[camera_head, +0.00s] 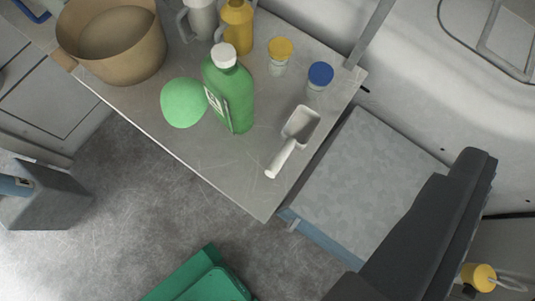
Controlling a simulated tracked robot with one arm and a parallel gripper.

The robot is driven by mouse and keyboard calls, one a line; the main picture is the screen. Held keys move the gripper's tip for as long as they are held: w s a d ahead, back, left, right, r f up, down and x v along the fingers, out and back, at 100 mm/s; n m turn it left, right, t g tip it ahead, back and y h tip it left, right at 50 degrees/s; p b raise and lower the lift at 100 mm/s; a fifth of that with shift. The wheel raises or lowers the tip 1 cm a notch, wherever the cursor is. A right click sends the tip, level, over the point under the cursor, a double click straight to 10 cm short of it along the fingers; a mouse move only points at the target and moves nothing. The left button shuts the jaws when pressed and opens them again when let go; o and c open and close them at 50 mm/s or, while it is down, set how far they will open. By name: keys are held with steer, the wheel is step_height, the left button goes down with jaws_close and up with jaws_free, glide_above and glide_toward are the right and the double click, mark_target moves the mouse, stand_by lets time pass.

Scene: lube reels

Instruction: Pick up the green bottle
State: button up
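The green bottle (238,98) stands upright on a grey table (160,118). It has a white cap and a pale label on its left side. A rounded light green object (182,103) sits just left of it in the picture. A yellow bottle (238,28) stands behind it. A white scoop (292,140) lies to its right, apart from it.
A tan pot (112,45) and a grey jug (199,18) stand at the table's back left. Jars with yellow (279,57) and blue (319,79) lids stand right of the bottle. A green container (205,280) is at the bottom.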

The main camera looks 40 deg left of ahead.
steer(key=w+a+f+n+g+h+p, duration=0.1)
steer(key=w+a+f+n, duration=0.2)
steer(key=a+f+n, duration=0.45)
steer(key=n+t+y+p, duration=0.2)
steer(key=n+y+p, duration=0.15)
steer(key=n, duration=2.05)
glide_toward(214, 80)
steer(key=shift+m+h, duration=0.25)
steer(key=shift+h, duration=0.1)
steer(key=shift+a+p+x, duration=0.15)
steer(key=shift+p+x, duration=0.4)
steer(key=shift+x, duration=2.7)
steer(key=shift+a+p+x, duration=0.1)
steer(key=shift+p+x, duration=0.45)
steer(key=shift+x, duration=2.75)
steer(key=shift+s+f, duration=0.1)
steer(key=shift+s, duration=0.05)
steer(key=shift+c, duration=0.3)
steer(key=c, duration=1.5)
steer(key=shift+c, duration=0.6)
